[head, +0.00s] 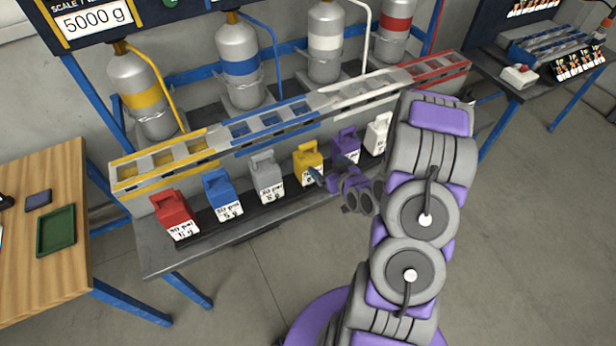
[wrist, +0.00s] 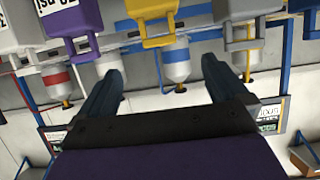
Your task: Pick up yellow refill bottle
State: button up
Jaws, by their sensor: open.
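The yellow refill bottle (head: 306,157) stands upright in the bottle row at the front of the grey bench, between the grey bottle and the purple bottle. My gripper (head: 331,167) is open and empty in front of the row, its fingers overlapping the yellow and purple bottles in the head view. The wrist view is upside down. There, the yellow bottle (wrist: 153,28) is at the top, beyond the gap between the open fingers (wrist: 162,68). The fingers appear apart from it, and its top edge is cut off by the frame.
Close neighbours are the grey bottle (head: 267,175) and the purple bottle (head: 347,144). The red bottle (head: 174,212), blue bottle (head: 221,193) and white bottle (head: 378,132) share the row. A coloured rack (head: 215,137) and hanging cylinders stand behind. Open floor lies in front of the bench.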

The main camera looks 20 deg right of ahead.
jog(key=a+b, duration=0.1)
jog(key=b, duration=0.5)
send_over(308, 155)
jog(key=s, duration=0.4)
notch_tip(308, 155, down, 4)
jog(key=w+f, duration=0.1)
jog(key=w, duration=0.1)
jog(key=w+f+b, duration=0.1)
jog(key=f, duration=0.1)
jog(key=shift+w, duration=0.35)
jog(key=shift+w+d, duration=0.15)
jog(key=shift+w, duration=0.1)
jog(key=shift+a, duration=0.25)
jog(key=shift+c, duration=1.2)
jog(key=shift+d, duration=0.1)
grip_shut()
